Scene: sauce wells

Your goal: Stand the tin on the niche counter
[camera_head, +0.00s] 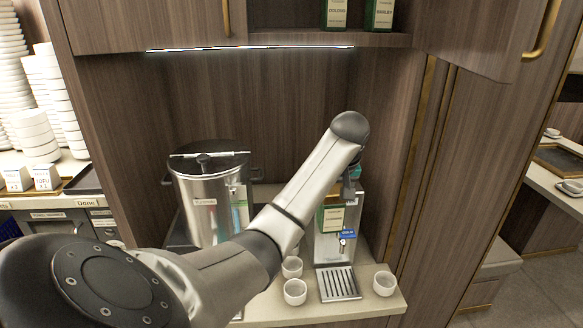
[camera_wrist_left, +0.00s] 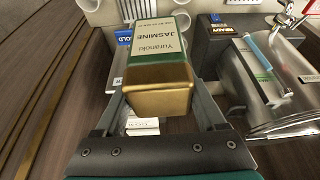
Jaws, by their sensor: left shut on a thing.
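The tin (camera_head: 333,217) is green with a cream label and hangs in front of the metal dispenser in the niche, partly hidden by my arm. In the left wrist view the tin (camera_wrist_left: 158,55) reads "Yuranoki JASMINE", with its gold end (camera_wrist_left: 158,92) nearest the camera. My left gripper (camera_wrist_left: 160,108) is shut on it, a finger on each side; in the head view my arm mostly hides the gripper. The niche counter (camera_head: 378,308) runs below. I cannot tell the tin's exact gap to the counter. My right gripper is not in view.
A steel urn (camera_head: 204,205) stands at the left of the niche. The dispenser (camera_head: 352,195) has a tap and a drip grate (camera_head: 338,284). White cups (camera_head: 384,283) stand on the front counter. Two similar tins (camera_head: 379,14) stand on the shelf above. An open cabinet door (camera_head: 485,35) hangs upper right.

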